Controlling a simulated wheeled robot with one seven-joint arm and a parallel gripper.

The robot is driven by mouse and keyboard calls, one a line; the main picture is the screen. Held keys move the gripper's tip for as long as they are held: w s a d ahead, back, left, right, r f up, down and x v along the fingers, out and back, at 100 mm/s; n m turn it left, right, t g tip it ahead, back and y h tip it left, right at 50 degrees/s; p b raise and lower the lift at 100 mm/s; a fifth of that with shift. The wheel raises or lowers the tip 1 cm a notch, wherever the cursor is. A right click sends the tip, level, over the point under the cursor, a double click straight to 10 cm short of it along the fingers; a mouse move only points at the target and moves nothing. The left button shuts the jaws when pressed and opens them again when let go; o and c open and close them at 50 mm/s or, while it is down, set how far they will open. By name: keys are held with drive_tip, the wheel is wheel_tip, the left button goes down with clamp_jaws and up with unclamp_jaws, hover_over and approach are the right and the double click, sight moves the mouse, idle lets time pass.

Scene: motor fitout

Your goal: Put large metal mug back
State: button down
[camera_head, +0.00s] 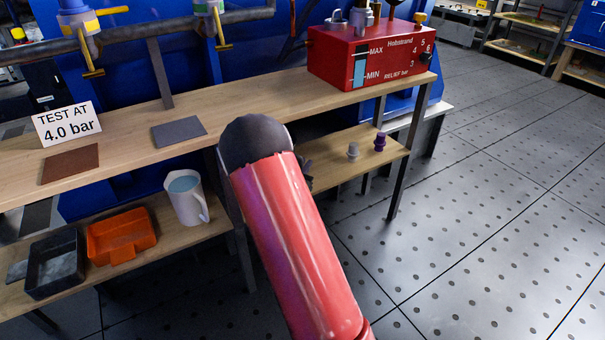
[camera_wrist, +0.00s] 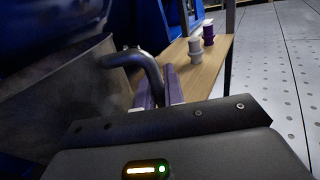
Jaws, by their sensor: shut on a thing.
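The large metal mug (camera_wrist: 60,100) fills the left of the wrist view as a grey metal wall with a curved tubular handle (camera_wrist: 135,62). My gripper (camera_wrist: 159,86) is shut on this handle; its two fingers stand on either side of the handle's lower end. In the head view my red arm covers the mug and nearly all of the gripper; only a small dark piece shows beside the arm, by the lower shelf (camera_head: 340,172). Whether the mug touches a surface cannot be told.
A white jug (camera_head: 186,200), an orange tray (camera_head: 121,238) and a black tray (camera_head: 30,290) stand on the lower left shelf. Two small spools, white (camera_head: 353,151) and purple (camera_head: 380,142), stand at the right shelf's end. A red pump box (camera_head: 372,58) is on the bench (camera_head: 245,100). Open floor lies right.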

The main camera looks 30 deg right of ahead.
drive_tip(key=shift+f, duration=1.25)
drive_tip(key=shift+f, duration=0.15)
drive_tip(key=c, duration=1.5)
unclamp_jaws()
